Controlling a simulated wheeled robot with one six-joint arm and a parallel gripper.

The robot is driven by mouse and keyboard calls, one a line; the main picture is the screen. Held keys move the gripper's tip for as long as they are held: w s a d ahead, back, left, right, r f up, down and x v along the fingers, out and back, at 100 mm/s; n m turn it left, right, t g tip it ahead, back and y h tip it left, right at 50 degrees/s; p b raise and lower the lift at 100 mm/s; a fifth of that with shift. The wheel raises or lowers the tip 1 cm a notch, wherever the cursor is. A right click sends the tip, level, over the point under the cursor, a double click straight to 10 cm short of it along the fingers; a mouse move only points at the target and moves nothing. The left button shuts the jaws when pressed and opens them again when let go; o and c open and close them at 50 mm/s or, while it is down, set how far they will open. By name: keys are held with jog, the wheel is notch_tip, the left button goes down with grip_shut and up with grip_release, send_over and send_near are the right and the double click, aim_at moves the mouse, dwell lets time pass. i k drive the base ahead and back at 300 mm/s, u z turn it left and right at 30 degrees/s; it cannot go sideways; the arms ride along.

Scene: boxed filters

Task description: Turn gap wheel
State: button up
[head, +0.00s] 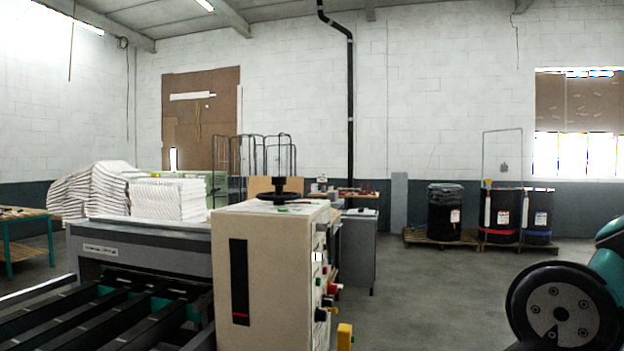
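A black handwheel (280,194), which looks like the gap wheel, sits flat on top of a beige machine cabinet (262,270) near the middle of the head view. A knob stands up on the wheel's rim. The cabinet's front has a tall dark slot (239,282) with a red mark near its bottom. Part of my arm shows at the lower right edge, well to the right of the cabinet and apart from the wheel. My gripper is not in view. Nothing touches the wheel.
Knobs and buttons (328,301) stick out of the cabinet's right side, with a yellow block (345,337) below. A dark roller bed (110,310) lies left. White stacked filters (165,198) stand behind it. Drums (500,215) on pallets stand far right. The floor between is clear.

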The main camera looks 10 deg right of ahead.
aim_at(279, 197)
jog(key=z, duration=0.15)
jog(key=i, duration=1.35)
jog(key=u, duration=0.6)
